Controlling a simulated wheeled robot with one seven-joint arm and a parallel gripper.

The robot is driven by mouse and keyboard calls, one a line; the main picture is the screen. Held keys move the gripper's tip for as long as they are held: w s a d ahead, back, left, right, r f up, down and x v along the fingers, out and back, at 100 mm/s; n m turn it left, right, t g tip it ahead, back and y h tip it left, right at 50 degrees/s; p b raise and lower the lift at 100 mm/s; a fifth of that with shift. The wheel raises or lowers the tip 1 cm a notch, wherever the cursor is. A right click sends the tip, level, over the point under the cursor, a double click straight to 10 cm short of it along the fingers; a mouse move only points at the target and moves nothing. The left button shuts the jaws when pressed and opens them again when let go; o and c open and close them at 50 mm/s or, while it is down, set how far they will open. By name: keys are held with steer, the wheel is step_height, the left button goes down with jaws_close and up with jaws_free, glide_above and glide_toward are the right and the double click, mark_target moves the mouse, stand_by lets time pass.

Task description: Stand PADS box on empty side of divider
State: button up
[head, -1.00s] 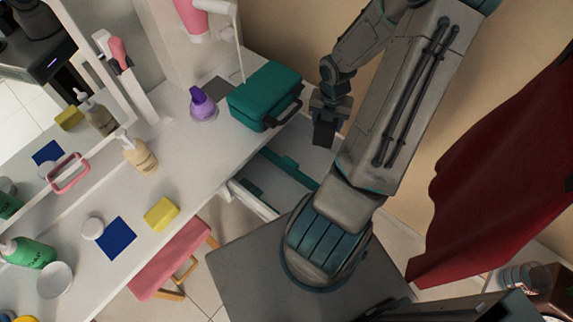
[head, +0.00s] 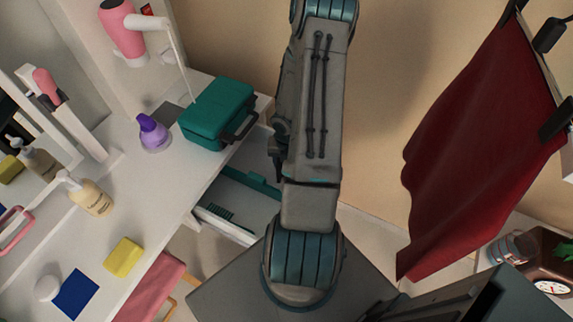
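I cannot make out a box marked PADS in this view. An open drawer (head: 225,222) under the counter's right end has a pale interior with a teal strip (head: 250,178) across it, which may be a divider. A dark comb-like item (head: 219,212) lies in the drawer. My arm stands upright in the middle and hides the drawer's right part. Only a dark bit of my wrist or gripper (head: 279,148) shows at the arm's left edge, above and right of the drawer. Its fingers are hidden, so I cannot tell what they hold.
A teal case (head: 218,110) with a dark handle stands on the counter (head: 150,205) above the drawer. A purple bottle (head: 154,134), a pump bottle (head: 90,195) and a yellow sponge (head: 123,257) stand further left. A red cloth (head: 470,150) hangs at right.

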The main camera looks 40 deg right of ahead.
steer(key=shift+f, duration=0.6)
steer(key=shift+f, duration=0.15)
steer(key=o, duration=1.1)
steer(key=shift+c, duration=0.2)
